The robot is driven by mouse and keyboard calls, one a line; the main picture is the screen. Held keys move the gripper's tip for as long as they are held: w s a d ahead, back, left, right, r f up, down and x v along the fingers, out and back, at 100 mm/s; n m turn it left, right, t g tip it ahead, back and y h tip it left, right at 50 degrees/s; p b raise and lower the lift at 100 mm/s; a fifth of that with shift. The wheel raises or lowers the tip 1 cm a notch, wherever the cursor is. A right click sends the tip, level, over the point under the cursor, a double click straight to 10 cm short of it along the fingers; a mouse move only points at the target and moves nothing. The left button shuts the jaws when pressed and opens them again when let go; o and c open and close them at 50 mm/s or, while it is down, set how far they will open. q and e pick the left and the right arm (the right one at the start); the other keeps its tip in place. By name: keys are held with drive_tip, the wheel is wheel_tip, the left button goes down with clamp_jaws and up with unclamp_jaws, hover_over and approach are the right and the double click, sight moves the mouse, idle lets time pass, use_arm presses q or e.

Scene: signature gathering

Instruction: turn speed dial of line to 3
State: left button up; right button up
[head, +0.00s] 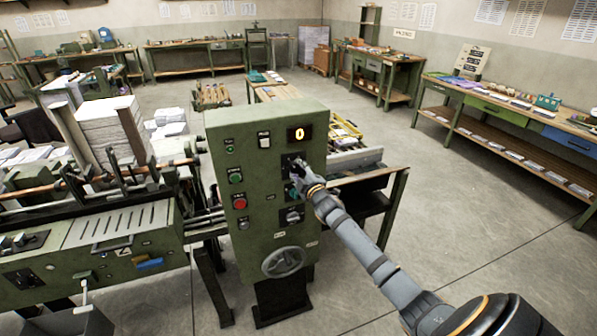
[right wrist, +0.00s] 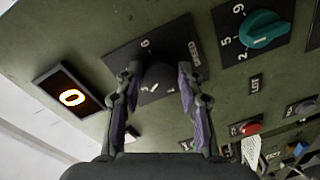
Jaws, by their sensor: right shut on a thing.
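The green control cabinet (head: 262,228) stands in the middle of the head view. Its display (head: 299,135) is lit and reads 0; it also shows in the right wrist view (right wrist: 70,97). My right gripper (right wrist: 161,92) is shut on this black dial, one finger on each side. In the head view my right gripper (head: 295,171) covers most of the dial. My left gripper is not in view.
A teal dial (right wrist: 262,29) with 2, 5 and 9 sits close beside the black one. A green button (head: 236,178), a red button (head: 240,203) and a handwheel (head: 283,262) are on the cabinet. Machine rollers stand left; the floor at right is clear.

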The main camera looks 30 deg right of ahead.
drive_tip(key=o, duration=1.2)
drive_tip(key=shift+s, duration=0.25)
drive_tip(key=shift+v, duration=5.75)
drive_tip(key=shift+a, duration=0.15)
